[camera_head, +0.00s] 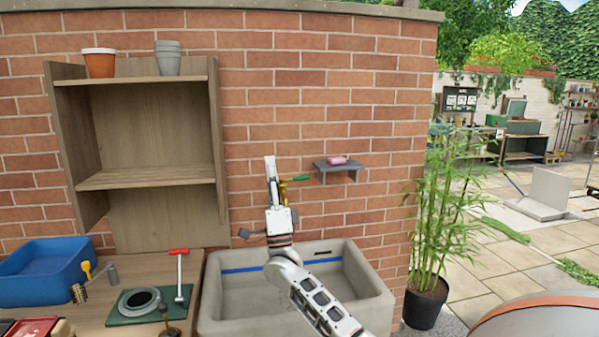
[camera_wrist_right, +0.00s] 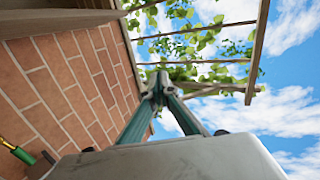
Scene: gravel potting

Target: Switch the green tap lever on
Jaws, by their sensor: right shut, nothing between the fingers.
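The green tap lever (camera_head: 301,178) sticks out to the right from the brass tap (camera_head: 283,192) on the brick wall above the sink. In the right wrist view the green lever (camera_wrist_right: 20,153) shows at the lower left edge. My right gripper (camera_head: 270,162) points upward just left of the tap and hides part of it. It is shut and empty; its closed fingers (camera_wrist_right: 160,88) show in the right wrist view. I cannot tell whether it touches the tap. My left gripper is in neither view.
The stone sink (camera_head: 375,290) stands below my right arm. A small shelf (camera_head: 338,170) with a pink object (camera_head: 337,160) is right of the lever. A wooden shelf unit (camera_head: 150,180) stands left. A potted bamboo (camera_head: 428,300) stands right of the sink.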

